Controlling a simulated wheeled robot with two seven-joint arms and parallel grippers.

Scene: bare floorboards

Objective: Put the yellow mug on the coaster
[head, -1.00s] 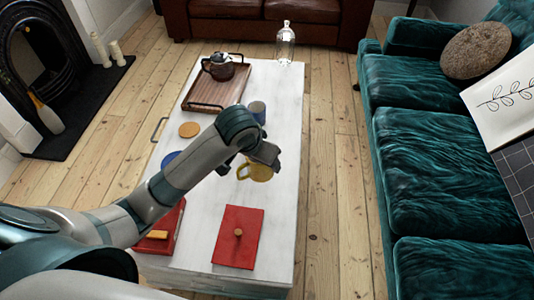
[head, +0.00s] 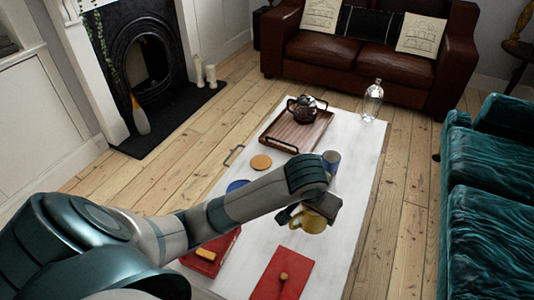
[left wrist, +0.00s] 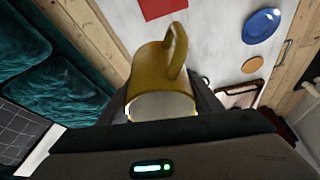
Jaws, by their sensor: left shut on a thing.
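The yellow mug (head: 309,221) is held over the white table, right of its middle. My left gripper (head: 312,208) is shut on it; the arm hides part of the grip. In the left wrist view the mug (left wrist: 150,75) sits between the fingers, handle pointing up and its pale opening facing the camera. It seems to be above the tabletop, but the gap is hard to judge. A round orange-tan disc, the coaster (head: 261,162), lies flat and empty on the table, beyond the mug to the left. It also shows in the left wrist view (left wrist: 252,65). My right gripper is not in view.
A blue plate (head: 237,186) lies near the coaster, partly behind my arm. A blue-grey cup (head: 331,161) stands beyond my gripper. A wooden tray (head: 289,137) with a teapot (head: 302,108), a glass bottle (head: 372,100) and a red board (head: 280,276) are also on the table.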

